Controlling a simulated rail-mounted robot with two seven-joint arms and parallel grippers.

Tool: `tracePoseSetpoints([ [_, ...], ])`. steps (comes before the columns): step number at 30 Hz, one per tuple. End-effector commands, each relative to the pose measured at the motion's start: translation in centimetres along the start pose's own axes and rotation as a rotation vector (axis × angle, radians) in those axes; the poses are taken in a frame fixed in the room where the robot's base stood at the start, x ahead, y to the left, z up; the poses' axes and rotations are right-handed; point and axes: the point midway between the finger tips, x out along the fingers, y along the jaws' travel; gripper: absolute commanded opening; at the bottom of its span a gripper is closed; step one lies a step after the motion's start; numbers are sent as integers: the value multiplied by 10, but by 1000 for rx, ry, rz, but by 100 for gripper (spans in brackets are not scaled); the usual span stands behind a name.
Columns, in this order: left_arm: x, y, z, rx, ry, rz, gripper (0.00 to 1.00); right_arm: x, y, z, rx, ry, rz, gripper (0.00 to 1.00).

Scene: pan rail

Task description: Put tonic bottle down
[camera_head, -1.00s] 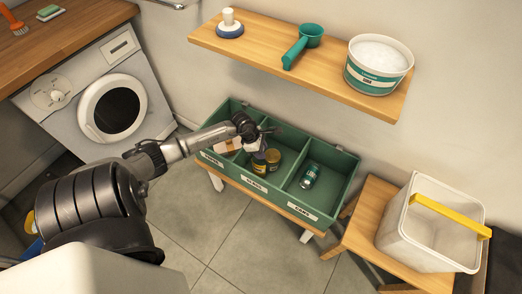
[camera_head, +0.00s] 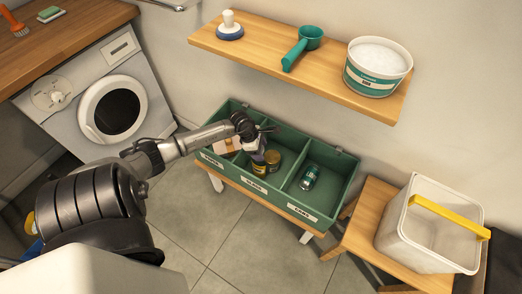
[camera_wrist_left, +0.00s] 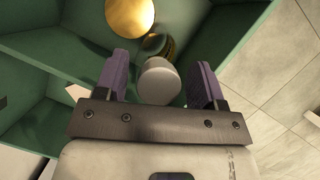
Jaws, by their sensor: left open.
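My left gripper (camera_head: 256,148) is low over the middle compartment of the green crate (camera_head: 330,214), labelled GLASS. In the left wrist view its purple fingers (camera_wrist_left: 160,84) are open and apart. The tonic bottle's pale grey cap (camera_wrist_left: 158,80) appears between them, with visible space on both sides. In the head view the bottle (camera_head: 259,169), dark with a yellow label, is in the middle compartment, partly hidden by the gripper. A gold-lidded jar (camera_head: 273,157) stands beside it; its lid shows in the left wrist view (camera_wrist_left: 130,16). My right gripper is out of view.
A green can (camera_head: 309,177) lies in the right compartment, and pale brown paper items (camera_head: 226,145) are in the left one. Dividers and crate walls surround the gripper. A shelf (camera_head: 300,68) hangs above behind. A white bucket (camera_head: 430,225) stands on a stool at the right.

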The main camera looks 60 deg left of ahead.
Motion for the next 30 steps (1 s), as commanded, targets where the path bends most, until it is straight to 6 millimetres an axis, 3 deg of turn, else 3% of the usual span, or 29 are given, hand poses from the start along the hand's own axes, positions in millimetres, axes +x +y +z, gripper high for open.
tracePoseSetpoints([
  [12, -78, 0, 0, 3, 4, 0, 63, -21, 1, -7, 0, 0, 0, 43],
  [18, -100, 0, 0, 1, 1, 0, 63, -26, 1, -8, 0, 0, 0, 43],
  [22, -105, -4, 5, -9, -28, -5, 63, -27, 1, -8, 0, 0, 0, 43],
  [26, -96, -29, 34, -82, -207, -42, 63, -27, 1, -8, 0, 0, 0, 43],
  [30, -94, -73, 94, -312, -581, -124, 63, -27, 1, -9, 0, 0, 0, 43],
])
